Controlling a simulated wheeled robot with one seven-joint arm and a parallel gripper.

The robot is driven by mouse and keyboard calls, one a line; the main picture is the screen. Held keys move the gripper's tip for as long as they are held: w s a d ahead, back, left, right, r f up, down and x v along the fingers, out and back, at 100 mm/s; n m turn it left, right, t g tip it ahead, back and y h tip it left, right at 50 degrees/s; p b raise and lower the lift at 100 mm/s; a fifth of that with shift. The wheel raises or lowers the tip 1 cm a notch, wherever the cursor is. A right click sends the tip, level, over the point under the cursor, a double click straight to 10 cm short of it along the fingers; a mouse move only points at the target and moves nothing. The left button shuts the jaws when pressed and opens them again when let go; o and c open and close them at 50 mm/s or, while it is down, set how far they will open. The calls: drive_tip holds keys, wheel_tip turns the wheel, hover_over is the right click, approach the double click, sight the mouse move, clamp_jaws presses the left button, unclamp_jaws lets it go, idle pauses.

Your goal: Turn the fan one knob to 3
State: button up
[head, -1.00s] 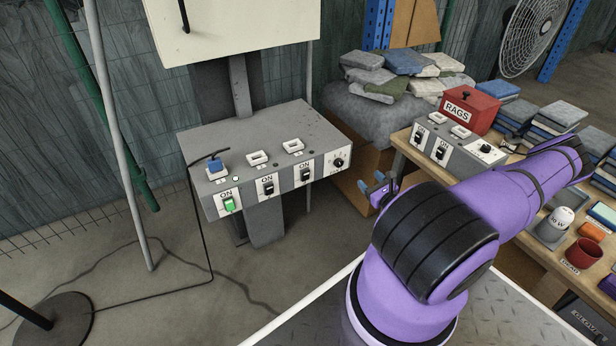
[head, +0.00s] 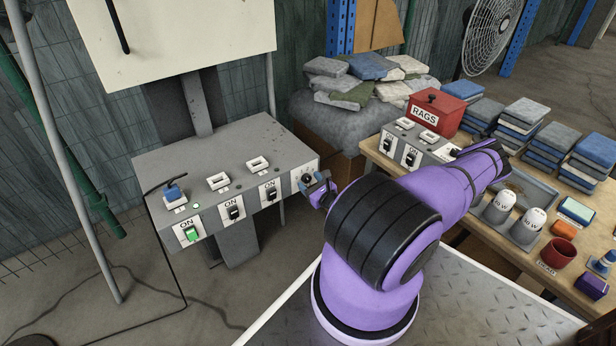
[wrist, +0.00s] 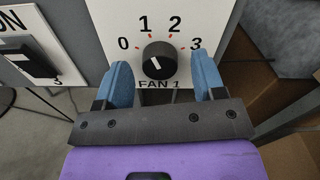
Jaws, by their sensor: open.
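The Fan 1 knob (wrist: 160,60) is round and black, in the middle of a white label plate marked 0 to 3. It has a white mark on its face; which number it points to is hard to tell. In the head view the knob (head: 307,178) is at the right end of the grey control box (head: 205,154). My gripper (wrist: 163,76) is open, its blue fingers on the left and right of the knob with a gap on each side. The fingers look apart from the knob. My gripper (head: 320,192) also shows close to the knob in the head view.
A black switch (wrist: 30,62) is left of the knob plate. A lit green switch (head: 191,234) is at the box's left end. A wooden table (head: 470,205) with a second control box, a red rags box (head: 436,110) and cups stands right.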

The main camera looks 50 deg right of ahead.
drive_tip(key=shift+w, duration=0.25)
drive_tip(key=c, duration=0.9)
